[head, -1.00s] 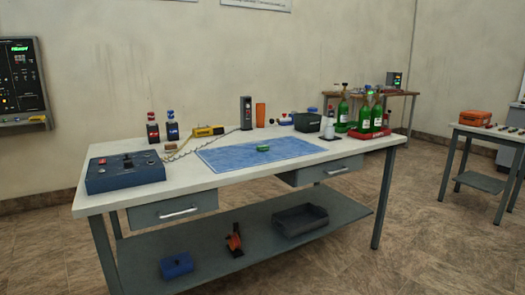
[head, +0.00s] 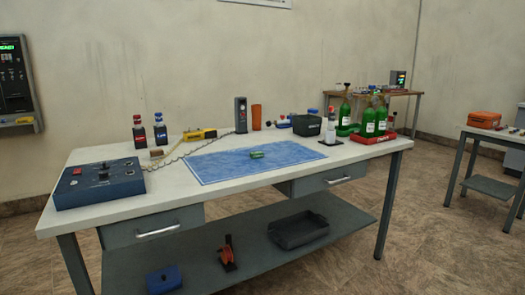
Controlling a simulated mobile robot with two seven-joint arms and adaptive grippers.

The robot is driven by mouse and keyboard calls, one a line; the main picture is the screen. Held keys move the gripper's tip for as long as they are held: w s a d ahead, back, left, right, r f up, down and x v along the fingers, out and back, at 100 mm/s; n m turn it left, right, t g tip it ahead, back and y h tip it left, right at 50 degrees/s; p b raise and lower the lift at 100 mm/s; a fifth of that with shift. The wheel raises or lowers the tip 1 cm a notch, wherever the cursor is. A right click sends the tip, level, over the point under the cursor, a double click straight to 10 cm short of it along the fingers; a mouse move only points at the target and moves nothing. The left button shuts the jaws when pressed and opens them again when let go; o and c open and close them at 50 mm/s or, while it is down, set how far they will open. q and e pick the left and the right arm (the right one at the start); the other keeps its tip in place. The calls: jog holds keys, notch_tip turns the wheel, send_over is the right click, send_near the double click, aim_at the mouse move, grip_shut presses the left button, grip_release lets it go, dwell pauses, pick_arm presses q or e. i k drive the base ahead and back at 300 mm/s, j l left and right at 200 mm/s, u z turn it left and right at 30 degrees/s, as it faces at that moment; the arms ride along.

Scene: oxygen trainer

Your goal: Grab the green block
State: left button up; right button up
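The small green block (head: 257,155) lies on the blue mat (head: 215,168) on the white-topped workbench (head: 120,205). It sits near the middle of the mat, with clear mat around it. Neither of my grippers shows in the head view.
A blue control box (head: 100,184) stands at the bench's left end. A yellow tool (head: 200,135) with a coiled cord, two small bottles, an orange cup (head: 256,117), a dark bin (head: 306,125) and green bottles (head: 369,122) line the back. Floor in front right is clear.

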aim_at(258, 154)
jog(key=i+l, duration=0.2)
jog(key=i, duration=0.25)
jog(key=i+l, duration=0.2)
jog(key=i, duration=0.3)
jog(key=i+l, duration=0.25)
jog(key=i, duration=0.2)
